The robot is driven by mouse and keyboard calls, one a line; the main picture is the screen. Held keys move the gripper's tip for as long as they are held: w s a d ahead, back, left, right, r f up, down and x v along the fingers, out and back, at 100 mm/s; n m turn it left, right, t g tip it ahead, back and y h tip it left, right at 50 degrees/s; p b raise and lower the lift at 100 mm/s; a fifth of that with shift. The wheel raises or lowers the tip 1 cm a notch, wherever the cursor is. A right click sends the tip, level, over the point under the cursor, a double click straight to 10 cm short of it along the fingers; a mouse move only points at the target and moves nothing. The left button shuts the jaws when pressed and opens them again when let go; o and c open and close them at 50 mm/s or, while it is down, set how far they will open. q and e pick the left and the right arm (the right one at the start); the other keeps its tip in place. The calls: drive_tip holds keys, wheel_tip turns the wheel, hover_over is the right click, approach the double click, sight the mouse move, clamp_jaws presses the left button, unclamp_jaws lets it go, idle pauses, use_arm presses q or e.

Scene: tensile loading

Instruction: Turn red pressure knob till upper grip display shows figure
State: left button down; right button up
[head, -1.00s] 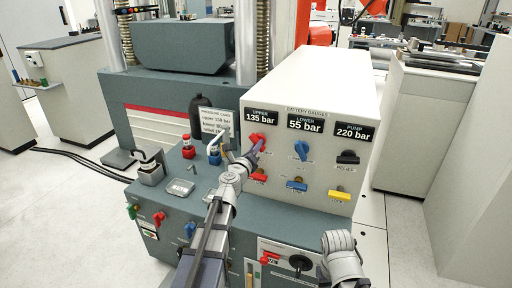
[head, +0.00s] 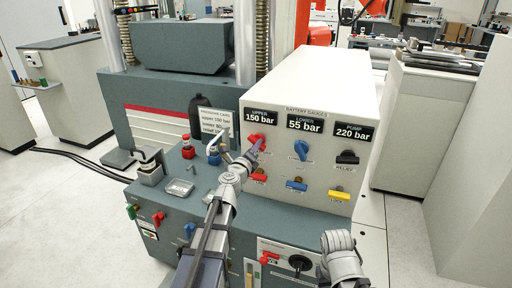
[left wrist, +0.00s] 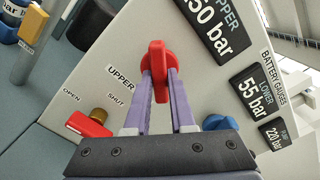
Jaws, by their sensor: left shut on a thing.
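The red upper pressure knob (head: 256,138) sits on the white gauge panel (head: 322,158), under the upper display (head: 261,116), which reads 150 bar. My left gripper (head: 257,149) is shut on the knob. In the left wrist view the red knob (left wrist: 158,70) stands between the two purple fingers, its grip lying along them. The pressure card (head: 213,126) behind the arm reads upper 150 bar; its lower lines are partly hidden or too small to read surely. Part of my right arm shows at the bottom right; its gripper fingers are not visible.
The lower display (head: 305,123) reads 55 bar above a blue knob (head: 301,149). The pump display (head: 354,132) reads 220 bar above a black relief knob (head: 347,158). Red, blue and yellow valve levers sit below. A black bottle (head: 199,116) stands behind my left arm.

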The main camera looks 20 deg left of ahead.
use_arm(q)
drive_tip(key=c, duration=0.8)
unclamp_jaws()
drive_tip(key=shift+o, duration=0.2)
drive_tip(key=shift+s, duration=0.15)
drive_tip(key=s, duration=0.7)
drive_tip(key=shift+s, duration=0.3)
